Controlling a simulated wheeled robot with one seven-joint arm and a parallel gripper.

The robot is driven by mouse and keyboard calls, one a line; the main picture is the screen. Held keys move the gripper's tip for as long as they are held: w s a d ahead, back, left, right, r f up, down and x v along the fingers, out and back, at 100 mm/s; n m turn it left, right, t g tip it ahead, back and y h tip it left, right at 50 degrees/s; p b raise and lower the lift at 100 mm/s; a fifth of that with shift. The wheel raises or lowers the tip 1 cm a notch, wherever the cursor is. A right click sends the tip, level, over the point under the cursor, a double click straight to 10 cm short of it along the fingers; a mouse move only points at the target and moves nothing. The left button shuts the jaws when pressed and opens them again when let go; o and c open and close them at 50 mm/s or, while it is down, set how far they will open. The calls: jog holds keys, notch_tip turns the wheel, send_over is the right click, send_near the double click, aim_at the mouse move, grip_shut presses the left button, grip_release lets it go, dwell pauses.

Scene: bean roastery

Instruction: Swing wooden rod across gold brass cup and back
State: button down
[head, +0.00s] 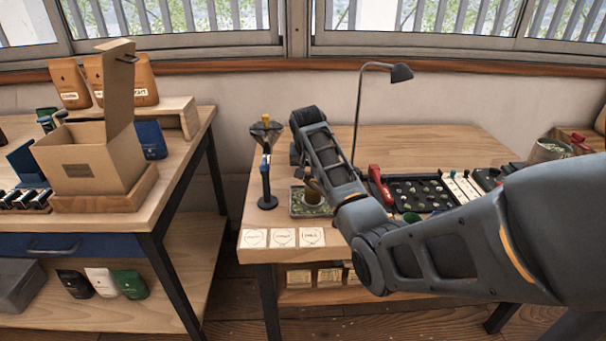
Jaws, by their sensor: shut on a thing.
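The gold brass cup (314,195) stands on a small tray (298,210) with green contents, near the left of the right-hand table. My forearm hides its right side. My gripper (301,165) is partly hidden behind my wrist and forearm, pointing down just above and left of the cup. It is shut on a slim brownish piece, apparently the wooden rod (307,181), at the cup's rim. Whether the rod touches the cup is too small to tell.
A dark stand (267,170) with a funnel-like top is close left of the cup. Three white cards (283,238) lie at the front edge. A red-handled tool (379,184), black tray (418,178) and lamp (400,73) are to the right. The table's back is clear.

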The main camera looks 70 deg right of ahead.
jog(key=s+d+m+g, duration=0.3)
jog(key=s+d+m, duration=0.3)
jog(key=m, duration=0.2)
jog(key=shift+s+d+p, duration=0.25)
jog(key=shift+p, duration=0.05)
jog(key=shift+s, duration=0.1)
jog(key=c, duration=1)
grip_release()
jog(key=shift+v, duration=3.9)
